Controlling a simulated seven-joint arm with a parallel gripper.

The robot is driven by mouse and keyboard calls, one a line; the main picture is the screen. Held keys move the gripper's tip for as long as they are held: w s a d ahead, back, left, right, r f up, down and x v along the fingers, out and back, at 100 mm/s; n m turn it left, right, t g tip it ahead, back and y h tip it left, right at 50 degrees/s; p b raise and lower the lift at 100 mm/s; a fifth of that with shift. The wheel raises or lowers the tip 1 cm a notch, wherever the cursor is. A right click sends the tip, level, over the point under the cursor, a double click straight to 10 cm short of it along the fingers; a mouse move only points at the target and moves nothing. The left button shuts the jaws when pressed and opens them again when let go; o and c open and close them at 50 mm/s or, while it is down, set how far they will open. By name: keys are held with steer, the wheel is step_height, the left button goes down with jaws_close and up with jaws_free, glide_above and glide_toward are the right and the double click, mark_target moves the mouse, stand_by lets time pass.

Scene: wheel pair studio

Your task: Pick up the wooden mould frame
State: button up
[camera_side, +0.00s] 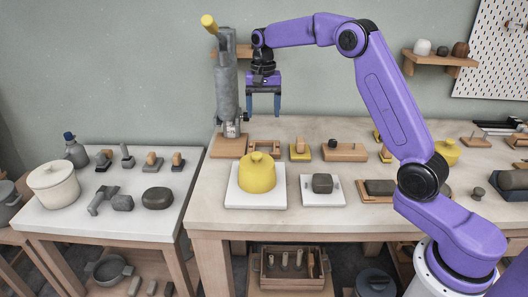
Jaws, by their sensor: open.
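A small wooden frame (264,145), which looks like the mould frame, lies on the right-hand table behind the yellow lidded pot. The pot hides part of its front side. My gripper (263,115) hangs pointing down above the frame, with a clear gap below the fingertips. Its two blue-grey fingers are apart and nothing shows between them.
A tall grey press (228,90) on a wooden base stands close at the left of my gripper. The yellow pot (257,174) sits on a white slab in front. A yellow-based block (300,149) and a wooden block (345,152) lie to the right.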

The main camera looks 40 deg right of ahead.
steer(key=shift+m, duration=0.4)
steer(key=f, duration=0.4)
steer(key=d+f, duration=0.1)
steer(key=f, duration=0.7)
steer(key=shift+w+d+f, duration=0.2)
steer(key=shift+w+d, duration=0.15)
steer(key=shift+w, duration=0.05)
steer(key=shift+w+a+f, duration=0.1)
steer(key=shift+w+f, duration=0.05)
steer(key=shift+f, duration=1.2)
steer(key=shift+w+f, duration=0.15)
steer(key=shift+f, duration=1.15)
steer(key=c, duration=1.1)
